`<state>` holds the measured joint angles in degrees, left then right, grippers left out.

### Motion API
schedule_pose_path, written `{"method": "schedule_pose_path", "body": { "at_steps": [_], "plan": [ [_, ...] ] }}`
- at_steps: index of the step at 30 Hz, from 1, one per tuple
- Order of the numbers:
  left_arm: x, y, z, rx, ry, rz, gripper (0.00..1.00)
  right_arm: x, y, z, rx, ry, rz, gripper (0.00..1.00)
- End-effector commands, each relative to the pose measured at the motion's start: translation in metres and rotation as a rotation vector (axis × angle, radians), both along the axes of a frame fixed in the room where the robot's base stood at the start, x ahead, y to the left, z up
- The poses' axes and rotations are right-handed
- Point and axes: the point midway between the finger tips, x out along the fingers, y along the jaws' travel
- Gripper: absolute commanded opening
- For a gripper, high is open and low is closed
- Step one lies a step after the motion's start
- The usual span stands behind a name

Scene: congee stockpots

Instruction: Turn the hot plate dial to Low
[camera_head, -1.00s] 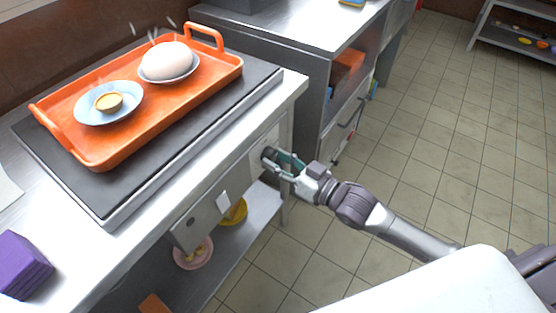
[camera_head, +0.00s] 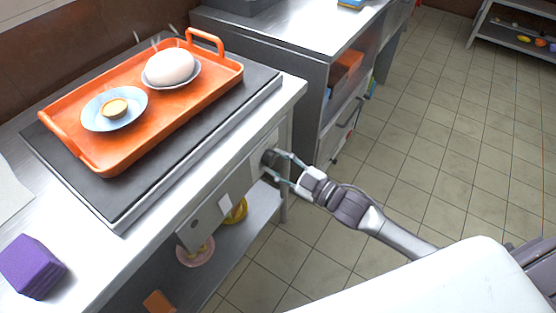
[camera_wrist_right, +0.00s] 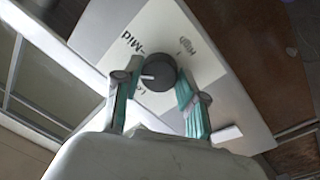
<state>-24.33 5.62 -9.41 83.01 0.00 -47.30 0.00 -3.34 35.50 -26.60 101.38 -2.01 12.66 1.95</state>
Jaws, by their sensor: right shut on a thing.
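The hot plate (camera_head: 108,196) is a dark slab on the counter, with a panel below the counter edge. Its dark round dial (camera_wrist_right: 158,72) shows in the right wrist view on a white label plate. The dial also shows in the head view (camera_head: 268,157), partly covered by the fingers. A white pointer mark on it points left, between the Mid lettering and the partly hidden Low lettering; High is at upper right. My right gripper (camera_head: 271,165) is shut on the dial, one teal-padded finger on each side. My left gripper is not in view.
An orange tray (camera_head: 97,165) with two pale blue dishes sits on the hot plate. A purple block (camera_head: 32,266) lies on the counter. A steel cabinet (camera_head: 306,75) stands right of the dial; the floor is clear.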

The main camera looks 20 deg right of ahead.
Motion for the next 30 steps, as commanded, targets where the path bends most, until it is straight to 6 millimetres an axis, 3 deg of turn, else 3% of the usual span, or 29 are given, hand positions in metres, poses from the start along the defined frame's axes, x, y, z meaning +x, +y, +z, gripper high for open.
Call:
{"method": "schedule_pose_path", "body": {
  "at_steps": [12, 30],
  "plan": [
    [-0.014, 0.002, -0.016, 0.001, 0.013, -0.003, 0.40, 0.000, -0.001, 0.000, -0.310, -0.242, 0.000, 0.06],
    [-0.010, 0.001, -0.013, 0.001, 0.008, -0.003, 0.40, 0.001, -0.001, 0.000, -0.638, -0.499, 0.001, 0.06]
  ]
}}
